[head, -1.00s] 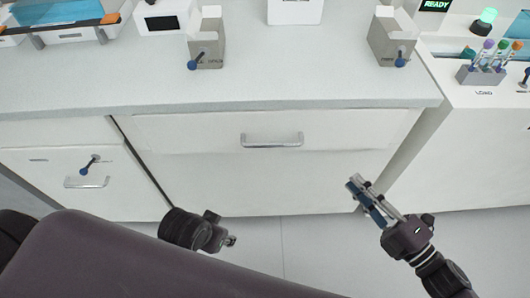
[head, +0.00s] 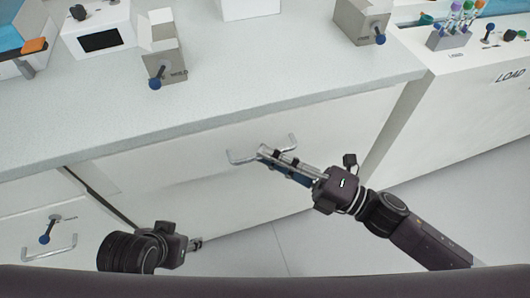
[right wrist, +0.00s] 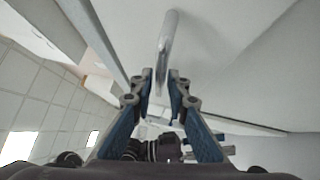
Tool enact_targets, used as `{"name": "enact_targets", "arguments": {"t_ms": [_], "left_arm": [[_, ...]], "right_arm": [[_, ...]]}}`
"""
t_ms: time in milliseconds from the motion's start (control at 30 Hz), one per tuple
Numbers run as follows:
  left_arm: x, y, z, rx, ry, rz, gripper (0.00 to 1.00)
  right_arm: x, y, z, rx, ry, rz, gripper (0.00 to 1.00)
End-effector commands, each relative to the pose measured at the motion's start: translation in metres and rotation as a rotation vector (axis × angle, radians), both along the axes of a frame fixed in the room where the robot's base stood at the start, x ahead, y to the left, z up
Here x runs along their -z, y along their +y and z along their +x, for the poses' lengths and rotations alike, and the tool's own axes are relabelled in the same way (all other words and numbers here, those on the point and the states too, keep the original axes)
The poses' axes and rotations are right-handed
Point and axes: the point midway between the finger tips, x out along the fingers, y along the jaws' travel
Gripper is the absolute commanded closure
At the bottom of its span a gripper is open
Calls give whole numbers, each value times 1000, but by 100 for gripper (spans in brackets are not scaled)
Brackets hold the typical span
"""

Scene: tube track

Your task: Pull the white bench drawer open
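The white bench drawer (head: 165,165) is a wide front under the worktop and looks closed. Its silver bar handle (head: 240,160) shows at both ends, with the middle partly covered by my right gripper (head: 264,152). In the right wrist view the handle (right wrist: 167,42) runs down to between the tips of my right gripper (right wrist: 160,76). The fingers are apart, one on each side of the bar's near end; I cannot tell whether they touch it. My left gripper (head: 196,243) is low in front of the bench, away from the drawer; its fingers are too small to judge.
The worktop (head: 260,80) carries grey holders (head: 165,65) (head: 360,22) and a white device with a dark screen (head: 97,38). A second drawer handle (head: 50,248) is at lower left. A white LOAD unit (head: 470,85) stands at right. Floor (head: 300,240) is clear.

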Motion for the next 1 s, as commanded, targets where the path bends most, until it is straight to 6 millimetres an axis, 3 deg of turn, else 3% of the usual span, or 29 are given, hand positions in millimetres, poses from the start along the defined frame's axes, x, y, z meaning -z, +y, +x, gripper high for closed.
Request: {"name": "enact_targets", "arguments": {"t_ms": [433,600,1000], "left_arm": [[0,0,0,0,-1,0,60],[0,0,0,0,-1,0,60],[0,0,0,0,0,0,60]], "right_arm": [[-1,11,5,0,1,-2,85],[-1,11,5,0,0,-1,100],[-1,10,5,0,2,-1,100]]}}
